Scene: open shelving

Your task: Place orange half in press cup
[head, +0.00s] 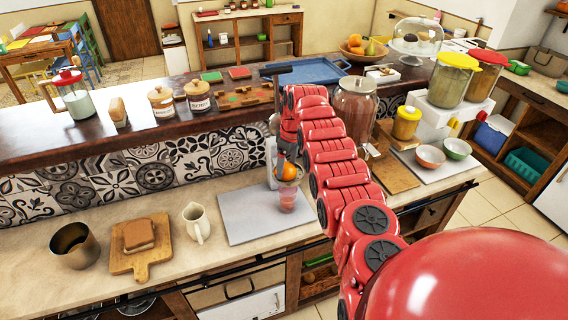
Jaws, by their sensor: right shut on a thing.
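The orange half (288,171) is small in the head view, just above or at the mouth of the press cup (290,181); I cannot tell whether it rests in the cup. The press (270,160) is white and stands at the back of the counter, partly hidden behind my right arm. A glass with pink contents (287,202) stands below the cup. My red right arm comes down from above the press, and my right gripper (281,158) is at the orange half, seemingly shut on it; its fingertips are small and partly hidden. My left gripper is not in view.
A grey board (240,222) lies under the glass. A cream jug (196,222), a wooden board with bread (155,270) and a metal pot (74,246) stand to the left. Two bowls (430,157) sit on the right. The raised dark shelf (60,143) holds jars behind.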

